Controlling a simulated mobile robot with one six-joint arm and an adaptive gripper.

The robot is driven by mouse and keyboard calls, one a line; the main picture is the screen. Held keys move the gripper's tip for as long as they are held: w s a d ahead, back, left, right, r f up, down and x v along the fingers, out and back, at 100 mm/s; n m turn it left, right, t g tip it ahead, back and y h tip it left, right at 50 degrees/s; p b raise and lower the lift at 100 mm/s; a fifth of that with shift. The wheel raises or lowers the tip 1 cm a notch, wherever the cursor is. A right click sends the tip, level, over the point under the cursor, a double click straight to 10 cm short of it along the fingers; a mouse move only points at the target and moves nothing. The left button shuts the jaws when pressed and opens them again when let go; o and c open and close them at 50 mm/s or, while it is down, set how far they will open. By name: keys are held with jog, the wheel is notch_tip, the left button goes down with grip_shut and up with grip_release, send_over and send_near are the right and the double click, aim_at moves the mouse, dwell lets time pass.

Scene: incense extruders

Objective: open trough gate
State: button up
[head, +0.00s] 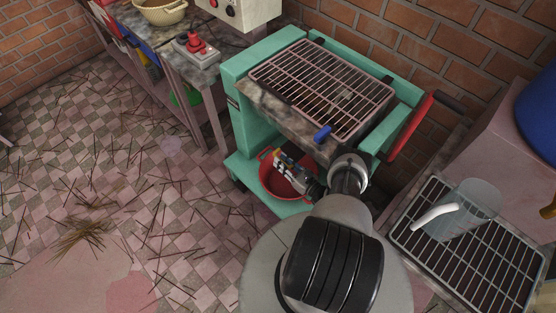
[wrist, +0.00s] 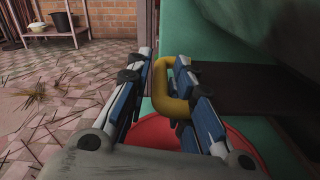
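A yellow U-shaped handle (wrist: 172,102), likely the trough gate's, stands out from the teal machine (wrist: 221,53) in the wrist view. My gripper (wrist: 164,62) is open, with its blue-padded fingers on either side of the handle. A gap shows between the left finger and the handle; I cannot tell if the right finger touches it. In the head view my gripper (head: 281,160) reaches below the machine's stone top (head: 284,115), over a red bucket (head: 269,182). The gate itself is mostly hidden by the top and my arm.
A second rack (head: 480,258) with a clear container (head: 474,207) is at right. Floor at left holds scattered sticks.

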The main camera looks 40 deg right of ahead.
grip_shut()
dwell(0.8)
